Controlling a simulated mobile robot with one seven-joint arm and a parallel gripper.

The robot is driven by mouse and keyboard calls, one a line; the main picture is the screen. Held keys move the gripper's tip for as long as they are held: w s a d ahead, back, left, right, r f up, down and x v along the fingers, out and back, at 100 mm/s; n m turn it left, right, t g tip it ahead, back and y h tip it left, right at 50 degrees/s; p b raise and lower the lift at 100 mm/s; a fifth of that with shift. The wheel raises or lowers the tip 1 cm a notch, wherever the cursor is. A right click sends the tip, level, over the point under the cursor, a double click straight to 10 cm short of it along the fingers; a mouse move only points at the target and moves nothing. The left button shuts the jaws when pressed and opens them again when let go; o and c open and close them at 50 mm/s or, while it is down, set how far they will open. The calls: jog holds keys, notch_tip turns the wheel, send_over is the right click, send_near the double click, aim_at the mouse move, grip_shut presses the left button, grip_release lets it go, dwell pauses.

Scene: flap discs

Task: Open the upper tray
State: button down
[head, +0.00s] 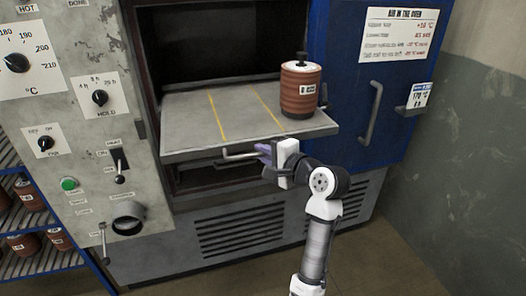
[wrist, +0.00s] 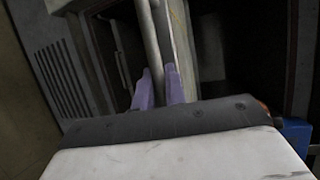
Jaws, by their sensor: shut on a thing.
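The upper tray (head: 185,119) is a grey plate with yellow lines, standing well out of the oven's dark opening. A bar handle (head: 238,156) runs along under its front edge. My gripper (head: 265,150) is at the right part of that handle, with its purple fingers shut on it. In the wrist view, the handle (wrist: 150,35) runs up from between the two fingers (wrist: 159,88). A reddish-brown stack of discs (head: 300,92) with a pale top and a label stands upright on the tray's right side.
The open blue oven door (head: 345,75) is at the right, with a vertical grey handle (head: 371,112). The control panel (head: 75,90) is at the left. A blue shelf (head: 45,262) holds several similar stacks at the lower left. Floor (head: 375,258) is free at the lower right.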

jog(key=c, duration=1.5)
grip_release()
jog(key=shift+o, duration=0.2)
jog(key=b+v, duration=0.3)
jog(key=v, duration=1)
jog(key=shift+s+d, duration=0.25)
jog(key=shift+r, duration=0.1)
